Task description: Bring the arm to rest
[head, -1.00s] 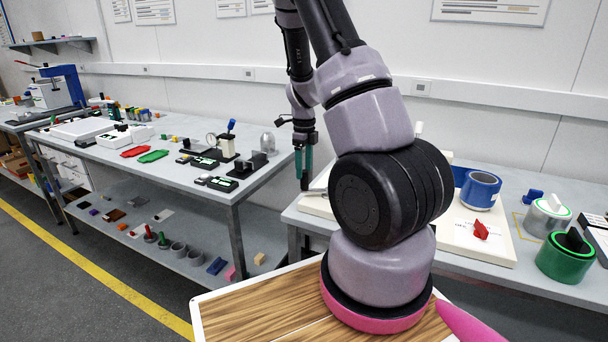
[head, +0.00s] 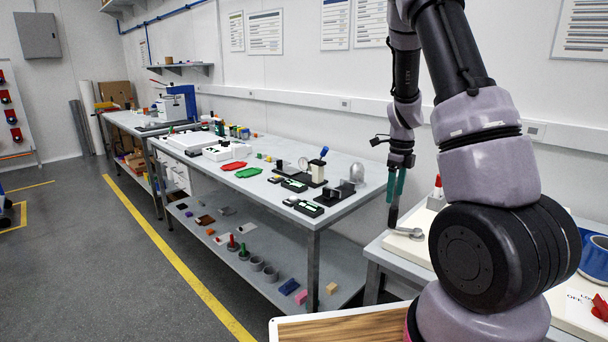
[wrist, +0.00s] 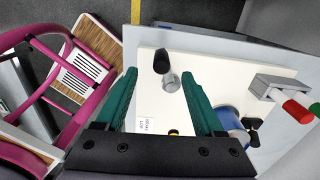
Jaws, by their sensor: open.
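My gripper (head: 396,186) hangs from my arm at the right of the head view, its teal fingers pointing down over the near end of the right-hand bench. In the wrist view my gripper (wrist: 160,76) is open, with the two teal fingers apart and nothing held between them. A black-capped metal piece (wrist: 170,82) shows beyond the gap, on the pale board (wrist: 148,95) below. The height of the fingers above the board is hard to tell.
The pale board also carries a blue cylinder (wrist: 228,120) close to the right finger. A grey bracket (wrist: 268,84) and a red cylinder (wrist: 297,110) lie farther right. A long grey bench (head: 345,170) with many small parts stands left of my arm.

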